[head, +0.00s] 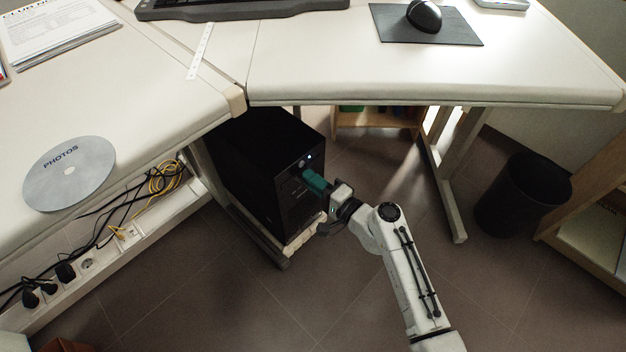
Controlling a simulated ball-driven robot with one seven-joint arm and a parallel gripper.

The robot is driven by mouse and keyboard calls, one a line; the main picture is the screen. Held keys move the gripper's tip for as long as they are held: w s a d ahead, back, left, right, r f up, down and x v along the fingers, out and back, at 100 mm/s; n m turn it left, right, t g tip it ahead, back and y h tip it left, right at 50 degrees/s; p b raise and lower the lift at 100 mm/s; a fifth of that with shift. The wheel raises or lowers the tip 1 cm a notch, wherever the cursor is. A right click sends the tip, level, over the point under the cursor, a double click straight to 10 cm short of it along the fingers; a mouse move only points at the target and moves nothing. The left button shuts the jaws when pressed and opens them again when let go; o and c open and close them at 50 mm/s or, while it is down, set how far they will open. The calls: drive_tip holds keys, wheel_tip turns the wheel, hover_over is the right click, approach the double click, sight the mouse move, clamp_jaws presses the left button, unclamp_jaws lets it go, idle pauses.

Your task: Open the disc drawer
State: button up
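The black computer tower (258,165) stands under the desk on a low pale stand, its front turned toward my arm. A small light glows near the top of its front. I cannot make out the disc drawer on the dark front. My gripper (323,205) is close to the tower's front, at its right side. A teal block (315,181) shows at the gripper, against the front; I cannot tell whether it is part of the gripper. The fingertips are too small and dark to tell if they are open or touching. A silver disc marked PHOTOS (70,172) lies on the left desk.
The desk edge (430,103) overhangs the tower. A desk leg (445,185) and a black bin (522,195) stand to the right. Cables and a socket strip (90,262) run along the left. The floor (260,310) in front is clear.

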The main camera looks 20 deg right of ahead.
clamp_jaws()
idle(1.0)
drive_tip(key=v, duration=1.3)
drive_tip(key=shift+f, duration=0.1)
drive_tip(key=shift+o, duration=2.3)
unclamp_jaws()
drive_tip(key=p+v, duration=0.2)
drive_tip(key=v, duration=0.8)
drive_tip(key=shift+s+d, duration=0.15)
drive_tip(key=shift+s, duration=0.2)
